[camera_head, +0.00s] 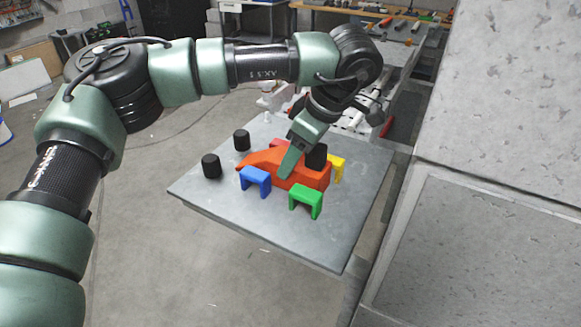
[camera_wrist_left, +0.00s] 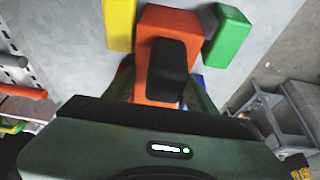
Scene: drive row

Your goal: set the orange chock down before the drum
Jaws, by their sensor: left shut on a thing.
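The orange chock (camera_head: 305,178) is a long wedge-like piece, its low end pointing left, at the middle of a grey plate. A black block (camera_head: 317,155) sits on its taller right part. In the left wrist view the orange chock (camera_wrist_left: 170,20) and the black block (camera_wrist_left: 167,66) show between the fingers. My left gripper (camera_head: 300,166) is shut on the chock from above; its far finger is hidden. I cannot tell whether the chock touches the plate. Two short black cylinders (camera_head: 211,166) (camera_head: 242,140) stand at the plate's left; neither is clearly the drum. My right gripper is out of view.
Arch-shaped blue (camera_head: 255,180) and green (camera_head: 306,200) pieces stand close in front of the chock, yellow (camera_head: 338,167) and partly hidden red (camera_head: 277,144) ones behind. The grey plate (camera_head: 330,240) is bare at its front. A large grey block (camera_head: 500,90) rises at the right.

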